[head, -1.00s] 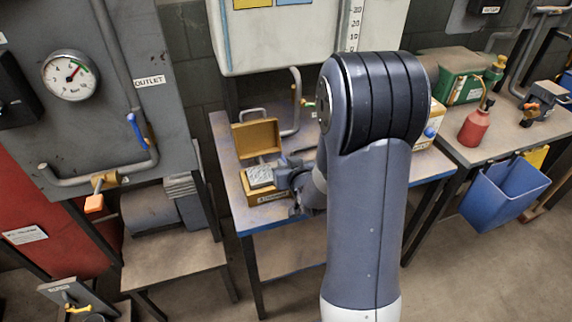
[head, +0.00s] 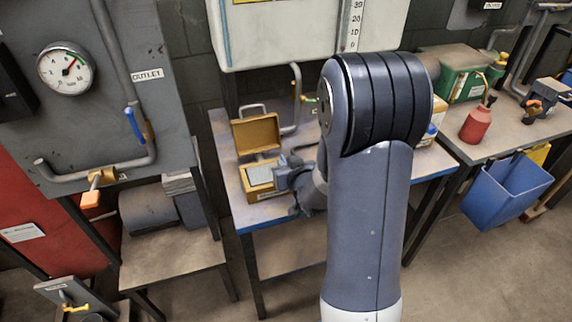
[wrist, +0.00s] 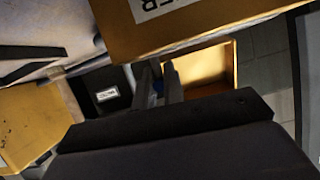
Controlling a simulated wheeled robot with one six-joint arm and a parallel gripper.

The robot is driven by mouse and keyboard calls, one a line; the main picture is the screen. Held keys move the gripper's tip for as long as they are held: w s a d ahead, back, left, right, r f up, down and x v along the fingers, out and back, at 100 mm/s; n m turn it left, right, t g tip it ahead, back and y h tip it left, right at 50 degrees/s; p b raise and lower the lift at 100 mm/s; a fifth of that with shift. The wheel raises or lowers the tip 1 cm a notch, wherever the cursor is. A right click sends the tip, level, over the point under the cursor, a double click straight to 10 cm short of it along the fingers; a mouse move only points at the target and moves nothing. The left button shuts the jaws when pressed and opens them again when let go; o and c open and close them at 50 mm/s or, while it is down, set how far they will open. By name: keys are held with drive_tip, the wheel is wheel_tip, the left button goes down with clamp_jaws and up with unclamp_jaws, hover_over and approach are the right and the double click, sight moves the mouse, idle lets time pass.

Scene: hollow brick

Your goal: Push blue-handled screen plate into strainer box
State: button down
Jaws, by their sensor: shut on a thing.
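The strainer box (head: 267,194) is yellow and stands on the workbench, with its lid (head: 256,134) raised at the back. A pale grey flat surface (head: 259,174) shows in the box's opening; I cannot tell if it is the screen plate. My gripper (head: 283,176) is at the right side of the box, partly hidden by my arm. In the wrist view, my gripper (wrist: 161,88) is shut on a small blue piece (wrist: 157,87), which looks like the plate's handle. The rest of the plate is hidden there. A yellow labelled panel (wrist: 190,18) crosses the top.
A grey pipe (head: 296,100) rises behind the box. The gauge panel (head: 150,100) stands to the left. A red bottle (head: 477,124) and a green box (head: 464,75) are on the right bench, with a blue bin (head: 505,190) hanging below. Bare bench lies left of the box.

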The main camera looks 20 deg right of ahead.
drive_tip(key=c, duration=1.4)
unclamp_jaws()
drive_tip(key=v, duration=1)
drive_tip(key=shift+s+r, duration=0.25)
drive_tip(key=shift+s, duration=0.1)
drive_tip(key=shift+w, duration=0.1)
drive_tip(key=x, duration=1)
drive_tip(key=shift+w+f, duration=0.25)
drive_tip(key=shift+r, duration=0.1)
